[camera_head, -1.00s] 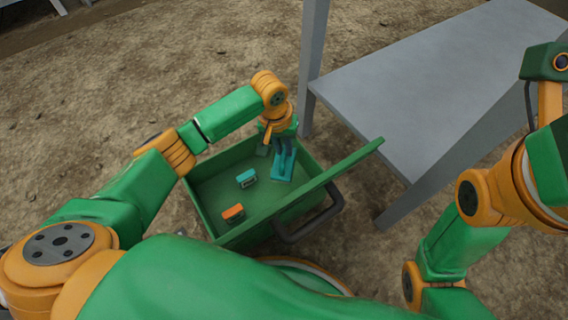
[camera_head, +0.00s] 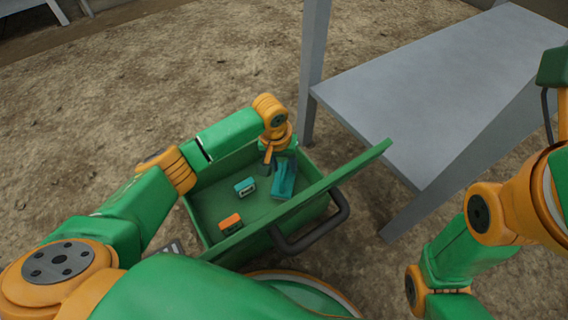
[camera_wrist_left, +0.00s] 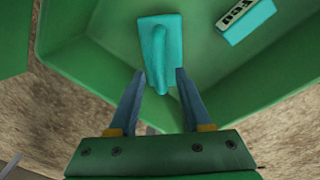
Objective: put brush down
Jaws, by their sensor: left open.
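The teal brush (camera_head: 284,181) lies inside the green box (camera_head: 205,206), near the box's far right corner. My left gripper (camera_head: 279,161) is over that corner, right at the brush. In the left wrist view the brush (camera_wrist_left: 160,38) rests on the box floor, its handle pointing toward the gripper. The two fingers of the left gripper (camera_wrist_left: 159,78) are open, one on each side of the handle, with gaps visible. My right arm shows at the right edge; its gripper is not in view.
A teal labelled block (camera_head: 245,186) and an orange-topped block (camera_head: 231,224) lie in the box. A grey table (camera_head: 440,95) stands to the right. Bare ground lies around.

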